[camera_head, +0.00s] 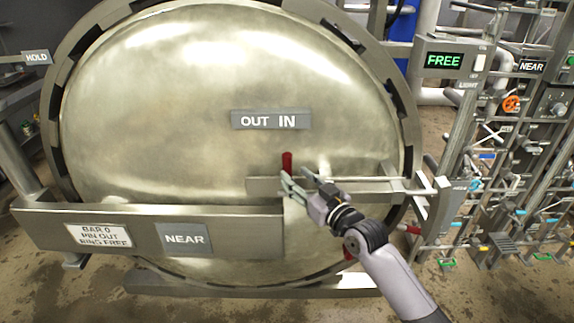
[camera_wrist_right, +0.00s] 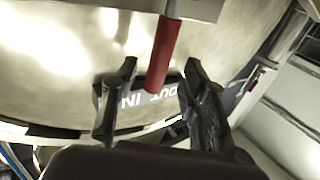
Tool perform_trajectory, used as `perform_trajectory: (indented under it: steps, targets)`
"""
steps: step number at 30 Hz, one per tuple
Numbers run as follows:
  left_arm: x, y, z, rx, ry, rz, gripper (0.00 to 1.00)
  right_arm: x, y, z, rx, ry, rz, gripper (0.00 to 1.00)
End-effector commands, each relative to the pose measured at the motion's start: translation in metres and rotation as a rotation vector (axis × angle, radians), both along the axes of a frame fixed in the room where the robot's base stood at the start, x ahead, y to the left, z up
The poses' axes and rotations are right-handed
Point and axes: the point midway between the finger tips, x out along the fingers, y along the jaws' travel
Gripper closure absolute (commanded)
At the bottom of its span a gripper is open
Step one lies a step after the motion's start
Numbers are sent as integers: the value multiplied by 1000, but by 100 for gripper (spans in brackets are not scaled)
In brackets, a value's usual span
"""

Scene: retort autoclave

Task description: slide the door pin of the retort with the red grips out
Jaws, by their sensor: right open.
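The round metal retort door (camera_head: 190,120) fills the middle of the head view. A red grip (camera_head: 287,162) stands upright on the pin bar (camera_head: 262,186), below the "OUT IN" plate (camera_head: 271,120). In the right wrist view the red grip (camera_wrist_right: 163,55) reaches down between my spread fingers. My right gripper (camera_head: 293,184) is open close to the grip's lower part; the wrist view shows its open jaws (camera_wrist_right: 160,88) with a gap on each side of the grip. I cannot tell whether any finger touches it. My left gripper is not in view.
A sign (camera_head: 101,236) reading "BAR 0, PIN OUT, RING FREE" and a "NEAR" plate (camera_head: 185,239) are on the lower beam (camera_head: 245,222). A lit "FREE" display (camera_head: 443,61) is on a post at right. Pipes and valves crowd the right side.

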Motion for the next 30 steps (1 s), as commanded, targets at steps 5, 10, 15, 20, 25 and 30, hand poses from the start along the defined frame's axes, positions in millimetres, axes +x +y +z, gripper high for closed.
perform_trajectory:
  steps: [5,10,15,20,25,30]
  targets:
    - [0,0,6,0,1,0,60,25,16,2,-1,0,0,60]
    - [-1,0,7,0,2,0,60,38,25,0,-1,1,0,60]
    - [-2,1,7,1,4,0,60,43,29,0,0,0,0,60]
    - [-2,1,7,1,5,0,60,43,29,0,0,0,0,60]
    - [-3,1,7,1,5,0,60,43,29,0,0,0,0,65]
    - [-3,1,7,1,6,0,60,43,29,0,-1,1,0,76]
